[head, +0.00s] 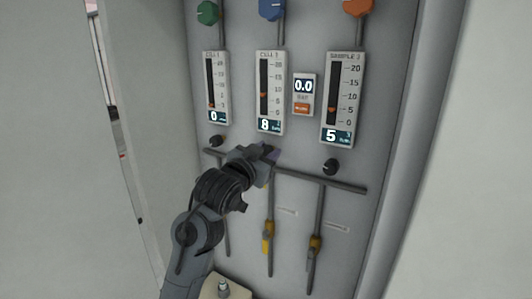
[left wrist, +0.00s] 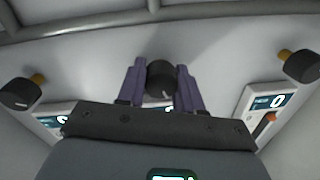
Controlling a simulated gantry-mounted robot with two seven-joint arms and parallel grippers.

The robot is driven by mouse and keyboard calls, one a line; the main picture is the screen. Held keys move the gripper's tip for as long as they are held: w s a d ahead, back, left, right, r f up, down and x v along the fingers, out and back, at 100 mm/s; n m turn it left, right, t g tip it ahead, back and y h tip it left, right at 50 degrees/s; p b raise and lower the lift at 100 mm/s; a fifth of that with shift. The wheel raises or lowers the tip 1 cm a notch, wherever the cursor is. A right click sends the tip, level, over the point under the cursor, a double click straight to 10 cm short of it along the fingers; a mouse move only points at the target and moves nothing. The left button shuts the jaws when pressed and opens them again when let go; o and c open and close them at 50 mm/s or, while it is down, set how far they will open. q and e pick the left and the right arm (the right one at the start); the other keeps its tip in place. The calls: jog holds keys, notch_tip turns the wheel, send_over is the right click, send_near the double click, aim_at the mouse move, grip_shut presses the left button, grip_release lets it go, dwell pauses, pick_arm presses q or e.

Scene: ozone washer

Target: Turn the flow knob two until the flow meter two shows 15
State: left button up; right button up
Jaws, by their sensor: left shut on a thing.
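Flow meter two (head: 270,92) is the middle gauge on the grey panel in the head view. Its display reads 8, and its orange marker sits between 5 and 10. My left gripper (head: 270,153) is just below that gauge and hides the middle knob in this view. In the left wrist view, the purple fingers of my left gripper (left wrist: 160,73) stand on both sides of flow knob two (left wrist: 160,80), a black round knob with a pale mark, and are shut on it. My right gripper is not in view.
Black knobs stand to either side, left (head: 215,141) and right (head: 331,167). The left meter (head: 215,87) reads 0 and the right meter (head: 341,98) reads 5. A small display (head: 304,94) shows 0.0. A horizontal pipe (head: 320,181) runs just below the knobs.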

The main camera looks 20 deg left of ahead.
pick_arm(q)
jog(key=shift+m, duration=1)
jog(key=m+p, duration=0.1)
jog(key=m, duration=0.1)
jog(key=shift+m, duration=0.3)
jog(key=m, duration=0.4)
jog(key=shift+m, duration=0.3)
jog(key=m+b, duration=0.1)
jog(key=m, duration=0.3)
jog(key=shift+f+m+t+b, duration=0.1)
jog(key=shift+m+t+b, duration=0.2)
jog(key=shift+m+b, duration=0.1)
jog(key=m+h+b, duration=0.1)
jog(key=m, duration=0.4)
jog(key=shift+m+b, duration=0.4)
jog(key=o, duration=1)
